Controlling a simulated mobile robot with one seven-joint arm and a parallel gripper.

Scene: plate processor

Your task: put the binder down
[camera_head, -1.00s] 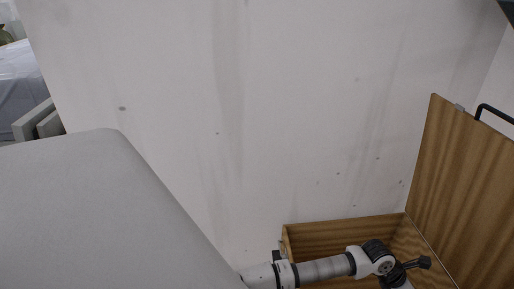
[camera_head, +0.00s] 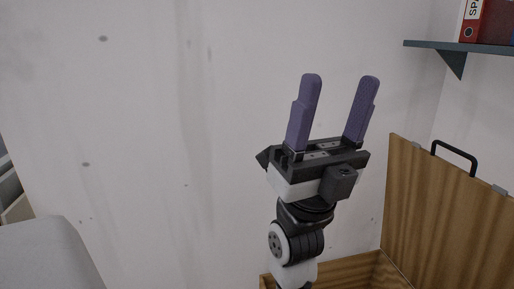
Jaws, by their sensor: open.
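A red binder (camera_head: 486,22) with a white label stands on the grey wall shelf at the upper right, cut off by the frame's top edge. My gripper (camera_head: 340,85) is raised in the middle of the picture with its purple fingers pointing up. The fingers are spread wide with nothing between them. My gripper is left of the shelf and apart from the binder in the picture.
The grey shelf (camera_head: 470,47) juts from the right wall on a bracket. Below my gripper is a wooden chest (camera_head: 345,272) with its lid (camera_head: 440,215) standing open. A grey rounded surface (camera_head: 45,255) is at the lower left.

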